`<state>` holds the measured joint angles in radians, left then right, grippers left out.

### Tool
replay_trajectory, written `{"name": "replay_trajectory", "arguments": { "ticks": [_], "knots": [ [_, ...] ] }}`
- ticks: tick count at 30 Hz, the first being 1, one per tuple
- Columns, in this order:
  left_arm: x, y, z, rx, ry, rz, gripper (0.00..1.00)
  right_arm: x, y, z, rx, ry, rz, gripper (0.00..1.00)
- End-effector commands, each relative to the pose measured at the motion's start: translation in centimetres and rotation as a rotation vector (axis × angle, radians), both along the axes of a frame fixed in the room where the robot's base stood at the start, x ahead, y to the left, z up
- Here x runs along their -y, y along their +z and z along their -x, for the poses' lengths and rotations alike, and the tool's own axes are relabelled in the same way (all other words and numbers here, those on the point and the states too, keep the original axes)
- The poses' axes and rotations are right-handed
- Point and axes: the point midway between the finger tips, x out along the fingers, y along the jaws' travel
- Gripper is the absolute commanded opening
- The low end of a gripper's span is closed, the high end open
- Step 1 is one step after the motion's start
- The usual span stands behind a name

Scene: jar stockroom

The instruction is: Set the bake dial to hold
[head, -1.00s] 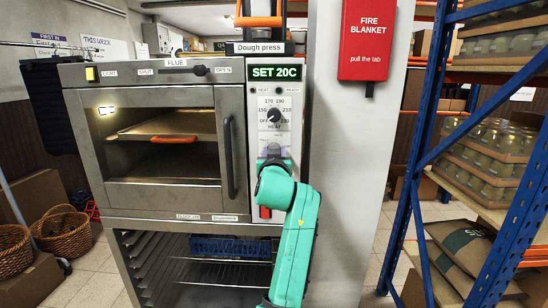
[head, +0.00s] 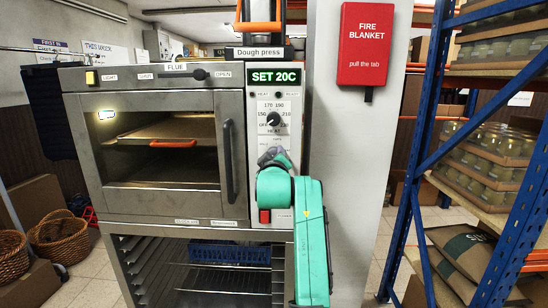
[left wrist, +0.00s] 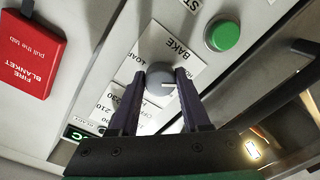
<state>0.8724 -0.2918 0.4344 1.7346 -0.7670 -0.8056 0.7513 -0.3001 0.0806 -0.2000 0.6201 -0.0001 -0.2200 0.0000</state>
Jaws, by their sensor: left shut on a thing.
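The bake dial (left wrist: 159,79) is a grey round knob on the oven's white control panel, beside the printed word BAKE. A pale pointer line on it points right in the left wrist view. My left gripper (left wrist: 160,74) is shut on the dial, one dark finger on each side. In the head view, my left gripper (head: 273,155) covers the dial, below the heat dial (head: 273,119).
The display (head: 273,77) reads SET 20C. A green button (left wrist: 222,33) is near the bake dial. A red switch (head: 265,216) is low on the panel. The oven door handle (head: 229,160) is left of the panel. A pillar with a fire blanket (head: 366,45) stands right.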

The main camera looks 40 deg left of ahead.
Motion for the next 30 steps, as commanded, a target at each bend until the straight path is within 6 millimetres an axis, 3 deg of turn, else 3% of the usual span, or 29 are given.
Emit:
{"name": "replay_trajectory", "arguments": {
  "ticks": [16, 17, 19, 30],
  "knots": [
    [0.00, -0.08, -0.01, 0.018, 0.000, 0.028, 0.00, -0.01, 0.00, 0.00, 0.000, 0.000, 0.000, 0.00],
    [0.00, -0.08, -0.01, 0.018, 0.000, 0.028, 0.51, -0.01, 0.00, 0.00, 0.000, 0.000, 0.000, 0.00],
    [0.00, -0.06, -0.01, 0.019, 0.000, 0.027, 0.77, -0.01, 0.00, 0.00, 0.000, 0.000, 0.000, 0.00],
    [-0.06, 0.04, -0.01, 0.018, 0.000, 0.026, 0.77, -0.07, 0.13, -0.01, 0.000, 0.000, -0.001, 0.00]
  ]
}}
